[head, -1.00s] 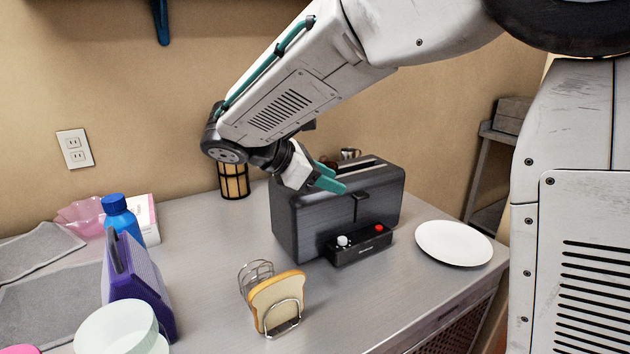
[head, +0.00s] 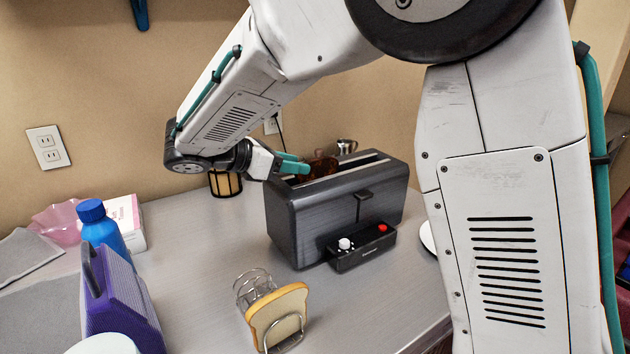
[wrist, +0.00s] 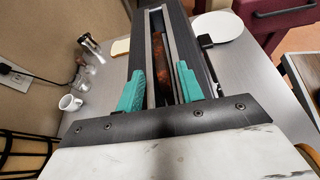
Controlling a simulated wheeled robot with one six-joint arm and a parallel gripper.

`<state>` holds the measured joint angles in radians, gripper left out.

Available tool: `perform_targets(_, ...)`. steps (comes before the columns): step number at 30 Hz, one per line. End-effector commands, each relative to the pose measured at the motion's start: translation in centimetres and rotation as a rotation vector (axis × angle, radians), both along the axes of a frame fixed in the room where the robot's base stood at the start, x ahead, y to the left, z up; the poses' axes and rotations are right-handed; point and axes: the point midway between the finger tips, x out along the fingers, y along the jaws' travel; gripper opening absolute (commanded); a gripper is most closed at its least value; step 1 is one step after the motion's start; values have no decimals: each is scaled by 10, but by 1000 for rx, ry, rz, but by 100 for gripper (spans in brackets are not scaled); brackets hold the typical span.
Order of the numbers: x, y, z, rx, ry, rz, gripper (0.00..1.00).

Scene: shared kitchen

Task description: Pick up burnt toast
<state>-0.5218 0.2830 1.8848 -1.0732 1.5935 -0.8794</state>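The burnt toast (head: 322,165) is dark reddish brown and sits in a slot of the grey toaster (head: 300,222). In the wrist view the toast (wrist: 161,62) shows as a narrow dark strip along the slot, partly hidden by the slot walls. My gripper (head: 302,166) has teal fingers and is at the top left end of the toaster. In the wrist view my gripper (wrist: 160,70) is open, one finger on each side of the slot line. The toast lies between and beyond the fingertips; I see no clear contact.
A toast rack (head: 254,288) with a pale bread slice (head: 278,312) stands in front of the toaster. A purple box-like thing (head: 121,300) and a blue bottle (head: 103,228) are at the left. A white plate (wrist: 218,27) lies beside the toaster. Cups and glasses (wrist: 72,102) stand behind it.

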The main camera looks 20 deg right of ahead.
Motion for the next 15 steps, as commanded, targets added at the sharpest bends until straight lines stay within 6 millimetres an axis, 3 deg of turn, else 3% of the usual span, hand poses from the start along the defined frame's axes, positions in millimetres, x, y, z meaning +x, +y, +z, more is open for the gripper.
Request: perform_targets(15, 10, -56, -21, 0, 0, -2, 37)
